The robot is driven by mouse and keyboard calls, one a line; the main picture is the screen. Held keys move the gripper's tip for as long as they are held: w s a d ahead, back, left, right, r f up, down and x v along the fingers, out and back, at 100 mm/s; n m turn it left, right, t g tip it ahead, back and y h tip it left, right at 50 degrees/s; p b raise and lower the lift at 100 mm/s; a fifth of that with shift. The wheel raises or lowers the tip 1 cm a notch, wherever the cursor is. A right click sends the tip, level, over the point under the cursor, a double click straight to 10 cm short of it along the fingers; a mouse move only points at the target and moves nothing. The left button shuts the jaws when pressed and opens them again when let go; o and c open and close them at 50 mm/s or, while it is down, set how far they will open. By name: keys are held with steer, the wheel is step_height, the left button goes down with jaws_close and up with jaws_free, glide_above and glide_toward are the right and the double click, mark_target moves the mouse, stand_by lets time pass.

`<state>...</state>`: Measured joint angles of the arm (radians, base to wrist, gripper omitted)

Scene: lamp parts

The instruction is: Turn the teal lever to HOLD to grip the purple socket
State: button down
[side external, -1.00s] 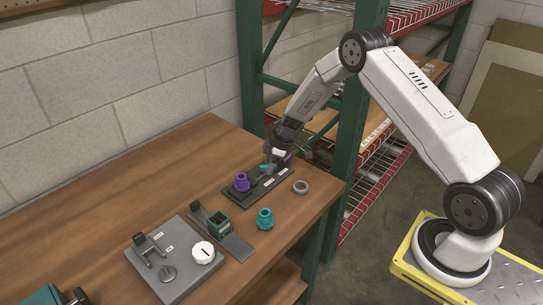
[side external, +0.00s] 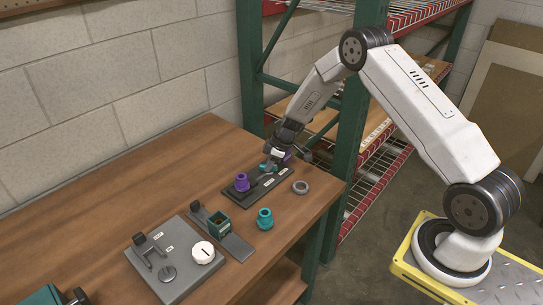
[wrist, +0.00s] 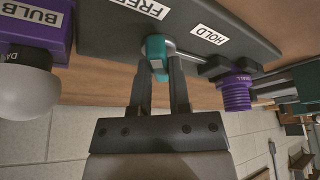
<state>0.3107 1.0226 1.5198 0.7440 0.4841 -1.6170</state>
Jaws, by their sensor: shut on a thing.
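The teal lever (wrist: 154,47) is between the fingers of my gripper (wrist: 163,72) in the wrist view, and the gripper is shut on it. The lever's knob lies close to the FREE label (wrist: 138,8), to the left of the HOLD label (wrist: 209,35). The purple socket (wrist: 237,93), ribbed, sits at the dark clamp at the right. In the side view the socket (side external: 242,183) stands upright on the left end of the dark base plate (side external: 262,189). My gripper (side external: 270,164) is over the plate's far end. Whether the clamp touches the socket is unclear.
A purple block marked BULB (wrist: 36,25) holds a white bulb (wrist: 25,95) beside the plate. A grey ring (side external: 300,187) and a teal stepped part (side external: 265,219) lie nearby. A grey fixture board (side external: 175,262) stands nearer the front. The table's left side is mostly clear.

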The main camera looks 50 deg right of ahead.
steer(key=m, duration=0.2)
steer(key=m+t+h, duration=0.1)
steer(key=m, duration=0.1)
steer(key=shift+m+h, duration=0.3)
steer(key=shift+m, duration=0.1)
steer(key=shift+a+m+h, duration=0.1)
steer(key=shift+m+h, duration=0.2)
steer(key=shift+m, duration=0.4)
steer(key=shift+m+h, duration=0.6)
steer(key=shift+m, duration=0.9)
steer(key=c, duration=0.6)
jaws_free()
steer(key=shift+s+r, duration=0.1)
steer(key=shift+r, duration=0.05)
steer(key=shift+v, duration=3.75)
